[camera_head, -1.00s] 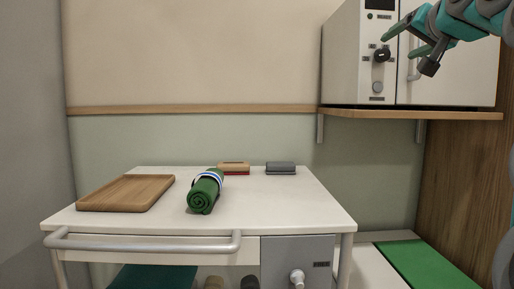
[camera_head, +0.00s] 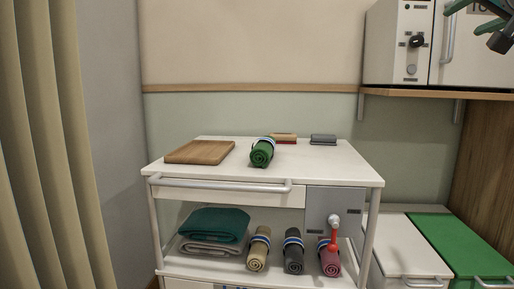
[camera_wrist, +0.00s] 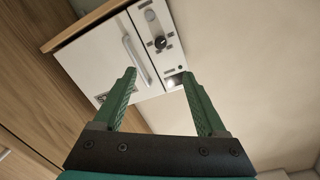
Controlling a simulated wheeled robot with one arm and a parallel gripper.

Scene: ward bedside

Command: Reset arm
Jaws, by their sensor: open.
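My gripper (camera_wrist: 160,98) is open and empty in the wrist view, its two green fingers apart. Beyond it is the white cabinet (camera_wrist: 97,62), seen at a tilt, with a bar handle, a black knob and a small light. In the head view only a part of my gripper (camera_head: 478,24) shows at the top right corner, in front of the white cabinet (camera_head: 398,20). Most of my arm is out of the frame there.
A white cart (camera_head: 335,165) carries a wooden board (camera_head: 200,151), a rolled green towel (camera_head: 262,153) and two small blocks. Its lower shelf holds folded cloths (camera_head: 214,224) and several rolls. A wooden shelf (camera_head: 440,94) bears the cabinet. White and green bins (camera_head: 465,240) stand at right. A curtain (camera_head: 50,150) hangs left.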

